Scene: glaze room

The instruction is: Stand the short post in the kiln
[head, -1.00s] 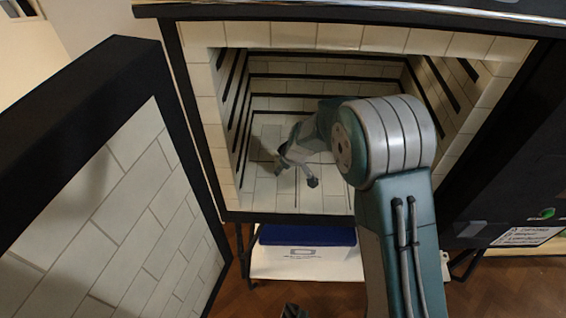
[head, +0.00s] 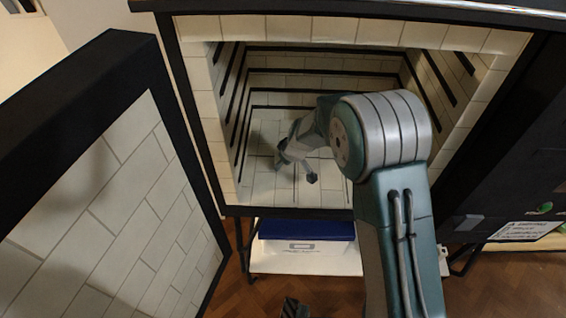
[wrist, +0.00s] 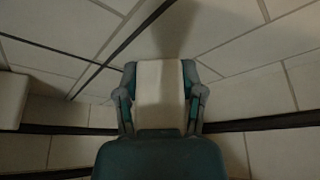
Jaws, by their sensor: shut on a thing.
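The short post (wrist: 160,95) is a pale, cream block. It shows in the wrist view between the two fingers of my gripper (wrist: 160,68), which is shut on it. In the head view my gripper (head: 296,168) is inside the open kiln (head: 320,30), low in the chamber and left of its middle. The post cannot be made out in the head view, and I cannot tell whether its end touches the kiln floor (head: 262,192).
The kiln door (head: 140,190) stands open on the left. Dark grooves line the kiln walls. A pale block (wrist: 12,100) shows at the left edge of the wrist view. Below the kiln, a box with a blue lid (head: 306,230) sits on a white shelf.

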